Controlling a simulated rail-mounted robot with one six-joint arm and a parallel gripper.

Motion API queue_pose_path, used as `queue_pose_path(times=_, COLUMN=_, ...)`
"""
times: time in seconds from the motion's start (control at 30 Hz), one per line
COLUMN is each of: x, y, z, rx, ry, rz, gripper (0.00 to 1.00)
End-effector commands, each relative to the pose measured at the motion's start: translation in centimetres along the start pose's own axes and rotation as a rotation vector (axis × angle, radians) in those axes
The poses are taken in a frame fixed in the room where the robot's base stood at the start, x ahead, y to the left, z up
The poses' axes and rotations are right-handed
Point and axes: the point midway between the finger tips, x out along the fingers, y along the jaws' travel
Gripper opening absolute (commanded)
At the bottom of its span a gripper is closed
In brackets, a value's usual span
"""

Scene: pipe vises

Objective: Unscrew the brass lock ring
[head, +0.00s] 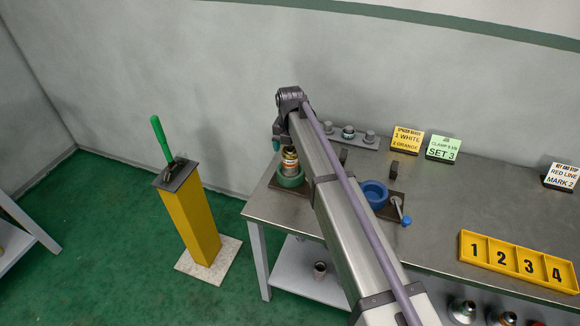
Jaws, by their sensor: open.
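A small upright cylinder with a brass-coloured band (290,158) stands in a green round holder (290,181) at the table's left end, in the head view. The brass lock ring is too small to tell apart clearly from the rest of this cylinder. My gripper (277,143) is at the end of my arm, just above and left of the cylinder. It is open. My arm hides part of the space around it, and I cannot tell whether the gripper touches the cylinder.
A blue round holder (374,194) sits on the metal table (455,205), right of my arm. Several small fittings (348,132) stand on a strip at the back. A yellow numbered tray (518,262) lies right. A yellow post (190,220) with a green-handled lever (160,138) stands left.

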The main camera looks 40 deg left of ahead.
Motion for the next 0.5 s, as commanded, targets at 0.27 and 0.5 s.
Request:
queue_pose_path(times=0.27, x=0.0, y=0.0, z=0.01, rx=0.704, ry=0.001, rz=0.0, gripper=0.79)
queue_pose_path(times=0.5, x=0.0, y=0.0, z=0.01, rx=0.866, ry=0.002, rz=0.0, gripper=0.79)
